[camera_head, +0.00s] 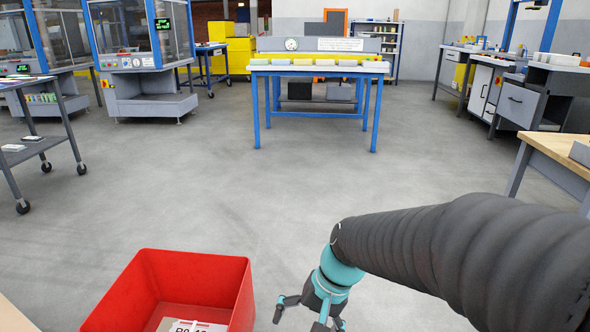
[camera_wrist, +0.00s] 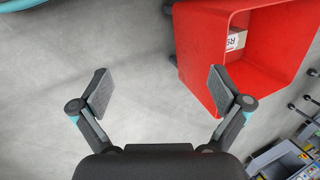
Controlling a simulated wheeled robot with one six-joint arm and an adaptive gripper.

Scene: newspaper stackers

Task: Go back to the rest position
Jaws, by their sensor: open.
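My gripper (camera_head: 308,307) hangs low at the bottom of the head view, just right of a red bin (camera_head: 246,300). In the wrist view my gripper (camera_wrist: 160,90) has its two fingers spread wide apart, with only bare grey floor between them. The red bin (camera_wrist: 187,55) shows at the upper right there, close to the right finger; I cannot tell whether they touch. A white labelled item (camera_head: 172,323) lies inside the bin, and part of it shows in the wrist view (camera_wrist: 236,41).
A blue-legged table (camera_head: 318,70) stands ahead across open grey floor (camera_head: 250,180). A grey wheeled cart (camera_head: 42,145) is at the left. A wooden-topped bench (camera_head: 560,150) stands at the right, near my arm. Machines (camera_head: 150,100) line the back left.

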